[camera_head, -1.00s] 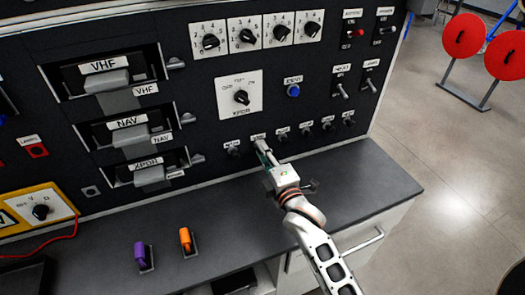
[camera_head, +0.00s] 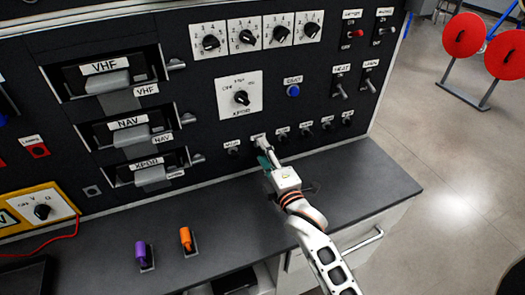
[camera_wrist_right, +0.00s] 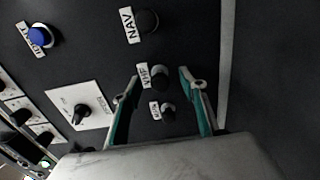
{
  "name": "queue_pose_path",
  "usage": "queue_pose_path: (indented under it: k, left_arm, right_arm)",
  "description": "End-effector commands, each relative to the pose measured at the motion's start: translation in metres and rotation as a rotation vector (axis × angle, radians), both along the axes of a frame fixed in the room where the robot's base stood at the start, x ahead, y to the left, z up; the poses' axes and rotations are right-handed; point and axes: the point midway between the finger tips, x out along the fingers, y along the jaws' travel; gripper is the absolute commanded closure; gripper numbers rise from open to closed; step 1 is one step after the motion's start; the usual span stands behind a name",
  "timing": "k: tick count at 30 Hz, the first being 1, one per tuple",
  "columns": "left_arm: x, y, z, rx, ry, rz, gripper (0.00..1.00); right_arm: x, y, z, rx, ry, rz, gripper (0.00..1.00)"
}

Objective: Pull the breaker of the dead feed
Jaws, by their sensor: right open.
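A row of black breaker knobs with small white labels runs low on the dark panel. My right gripper (camera_head: 264,150) is at the second knob from the left, and its fingertips partly hide that knob. In the right wrist view the open fingers (camera_wrist_right: 160,82) stand on either side of the VHF breaker (camera_wrist_right: 162,76), with gaps to it. The NAV breaker (camera_wrist_right: 148,20) is beyond the fingertips. Another breaker (camera_wrist_right: 168,114), its label too small to read, sits nearer the palm. Contact with the panel cannot be told. My left gripper is not in view.
A selector knob (camera_head: 241,97) on a white plate and a blue button (camera_head: 293,91) are above the row. Toggle switches (camera_head: 341,89) are at the right. The grey counter (camera_head: 355,185) below carries a purple handle (camera_head: 142,253) and an orange handle (camera_head: 186,239).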

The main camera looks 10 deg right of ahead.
Motion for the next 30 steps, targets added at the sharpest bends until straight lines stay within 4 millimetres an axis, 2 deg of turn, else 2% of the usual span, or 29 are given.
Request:
queue_pose_path:
  k: [19, 30]
  left_arm:
    - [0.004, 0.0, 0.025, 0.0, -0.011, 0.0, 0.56]
    - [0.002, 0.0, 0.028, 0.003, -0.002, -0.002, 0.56]
  right_arm:
    - [-0.045, -0.009, 0.001, 0.0, 0.001, 0.0, 0.57]
    - [-0.067, -0.013, 0.0, -0.001, 0.0, 0.0, 0.57]
